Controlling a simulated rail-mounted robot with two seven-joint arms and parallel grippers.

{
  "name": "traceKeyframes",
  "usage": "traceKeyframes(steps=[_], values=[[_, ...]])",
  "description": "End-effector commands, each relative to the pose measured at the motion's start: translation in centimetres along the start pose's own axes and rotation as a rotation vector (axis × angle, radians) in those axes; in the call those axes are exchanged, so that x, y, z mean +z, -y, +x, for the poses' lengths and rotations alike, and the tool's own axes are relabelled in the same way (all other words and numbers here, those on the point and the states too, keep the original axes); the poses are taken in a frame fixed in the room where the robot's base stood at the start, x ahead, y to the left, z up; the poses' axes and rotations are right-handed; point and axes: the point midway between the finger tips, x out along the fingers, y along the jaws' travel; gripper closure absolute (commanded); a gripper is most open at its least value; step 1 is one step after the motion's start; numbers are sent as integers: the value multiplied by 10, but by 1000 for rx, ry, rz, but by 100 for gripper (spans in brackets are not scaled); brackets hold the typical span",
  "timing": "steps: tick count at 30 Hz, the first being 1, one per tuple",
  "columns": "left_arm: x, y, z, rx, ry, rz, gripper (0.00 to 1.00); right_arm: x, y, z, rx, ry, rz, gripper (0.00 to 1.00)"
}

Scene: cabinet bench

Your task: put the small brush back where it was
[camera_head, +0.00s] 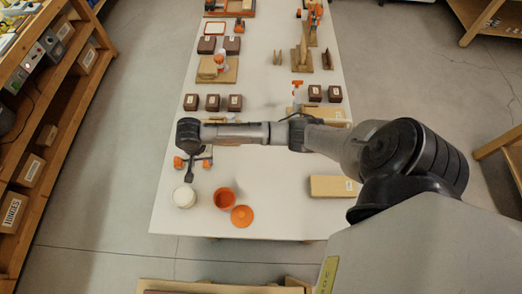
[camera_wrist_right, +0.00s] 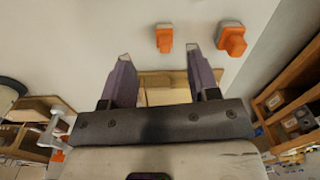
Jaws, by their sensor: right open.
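I cannot make out the small brush for certain in either view. Two small orange pieces stand near the table's left edge, a left one (camera_head: 178,162) and a right one (camera_head: 207,162). In the right wrist view a smaller orange piece (camera_wrist_right: 164,40) and a larger one (camera_wrist_right: 231,41) lie beyond the fingertips, apart from them. My right gripper (camera_head: 190,178) hangs over the table's left side. In the right wrist view its fingers (camera_wrist_right: 158,53) are spread with nothing between them. My left gripper is in neither view.
A white round container (camera_head: 184,196), an orange cup (camera_head: 224,199) and an orange disc (camera_head: 242,216) are on the white table (camera_head: 275,205) close by. A cardboard box (camera_head: 332,187) lies to the right. Several dark boxes (camera_head: 213,103) stand farther back. A wooden shelf (camera_head: 50,120) is at left.

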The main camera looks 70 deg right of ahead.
Motion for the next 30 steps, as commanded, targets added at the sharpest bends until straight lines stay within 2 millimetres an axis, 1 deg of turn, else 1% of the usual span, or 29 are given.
traceKeyframes(steps=[1,2,3,5,6,8,9,12,16,18,21,25,30], values=[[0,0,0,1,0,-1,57,24,-8,11,-14,16,-92,45],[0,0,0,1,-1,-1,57,38,-13,15,-29,19,-156,45],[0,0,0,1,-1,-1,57,57,-21,20,-51,22,-249,45],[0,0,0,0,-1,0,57,86,-35,25,-91,19,-394,45],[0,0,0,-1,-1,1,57,103,-46,27,-118,11,-487,45],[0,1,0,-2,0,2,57,125,-63,26,-154,-8,-616,45],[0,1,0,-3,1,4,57,138,-75,24,-175,-25,-695,45],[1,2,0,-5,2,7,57,161,-105,15,-210,-80,-863,45],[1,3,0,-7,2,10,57,177,-142,-1,-212,-158,-1029,45],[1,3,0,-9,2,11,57,181,-160,-9,-200,-194,-1096,45],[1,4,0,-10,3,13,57,184,-179,-20,-176,-236,-1167,45],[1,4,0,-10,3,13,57,185,-194,-28,-149,-265,-1220,45],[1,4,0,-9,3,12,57,185,-199,-31,-137,-277,-1244,45]])
